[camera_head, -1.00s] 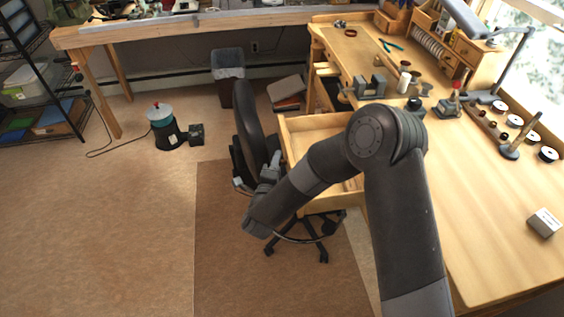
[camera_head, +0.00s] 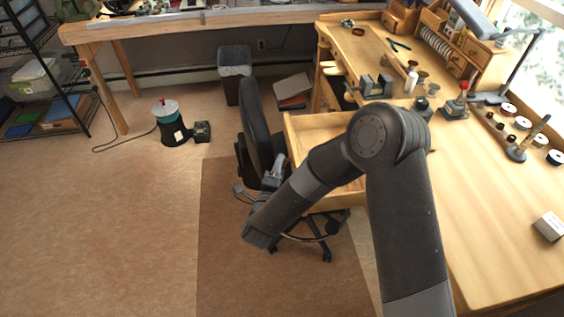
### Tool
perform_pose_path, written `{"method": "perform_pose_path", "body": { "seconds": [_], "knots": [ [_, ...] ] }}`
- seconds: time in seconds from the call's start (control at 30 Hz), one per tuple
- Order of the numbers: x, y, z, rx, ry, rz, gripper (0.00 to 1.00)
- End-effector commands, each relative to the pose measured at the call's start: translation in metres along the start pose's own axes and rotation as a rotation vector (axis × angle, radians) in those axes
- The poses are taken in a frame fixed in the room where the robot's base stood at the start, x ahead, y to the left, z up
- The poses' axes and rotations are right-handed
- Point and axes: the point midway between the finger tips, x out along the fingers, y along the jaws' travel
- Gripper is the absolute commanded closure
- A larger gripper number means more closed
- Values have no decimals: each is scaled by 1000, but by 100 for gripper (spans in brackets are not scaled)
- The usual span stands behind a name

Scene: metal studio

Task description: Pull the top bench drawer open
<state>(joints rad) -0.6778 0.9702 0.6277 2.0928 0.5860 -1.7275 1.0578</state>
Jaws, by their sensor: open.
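The top bench drawer (camera_head: 313,135) stands out from the left side of the wooden workbench (camera_head: 480,210), with its pale interior showing. My arm crosses in front of it and hides its right and lower parts. My gripper (camera_head: 277,170) shows small and grey beyond my forearm, just left of the drawer's front and beside the chair. Its fingers look apart. I see nothing held between them. I cannot tell whether they touch the drawer front, and no handle is visible.
A dark office chair (camera_head: 256,125) stands close to the drawer's left side on a brown mat (camera_head: 230,270). The floor at left is mostly clear.

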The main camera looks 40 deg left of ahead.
Motion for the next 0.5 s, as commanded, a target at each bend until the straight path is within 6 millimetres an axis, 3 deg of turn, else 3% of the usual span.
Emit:
{"method": "perform_pose_path", "body": {
  "seconds": [0.2, 0.5],
  "knots": [
    [-46, 0, 1, -1, -3, 2, 50],
    [-75, 1, 0, -1, 0, 1, 50]
  ]
}}
